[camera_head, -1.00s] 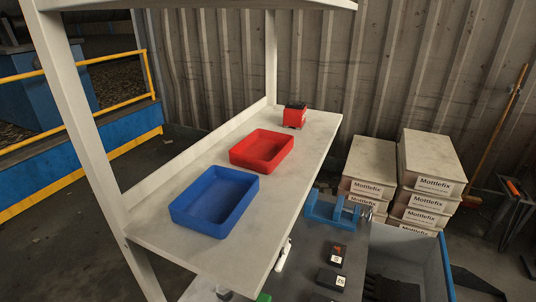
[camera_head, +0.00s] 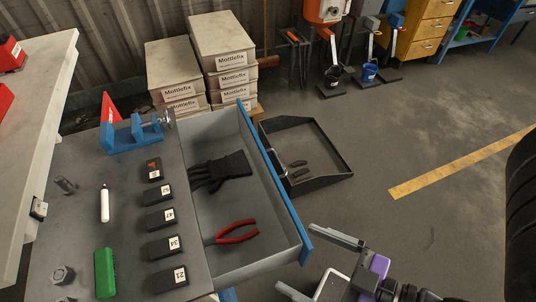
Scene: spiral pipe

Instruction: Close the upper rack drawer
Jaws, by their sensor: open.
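The open rack drawer (camera_head: 290,212) has grey walls and a blue front, and it sticks out to the right from under the grey worktop (camera_head: 80,225). A black glove (camera_head: 228,170) and red-handled pliers (camera_head: 236,232) lie inside it. My gripper (camera_head: 312,265) is at the bottom of the view, outside the drawer near the front's lower right end.
A black tray (camera_head: 322,178) with small dark items is beyond the drawer front, lower down. Mottlefix boxes (camera_head: 222,62) are stacked behind. Several black cases, a green block (camera_head: 104,273) and a blue vise (camera_head: 133,135) sit on the worktop.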

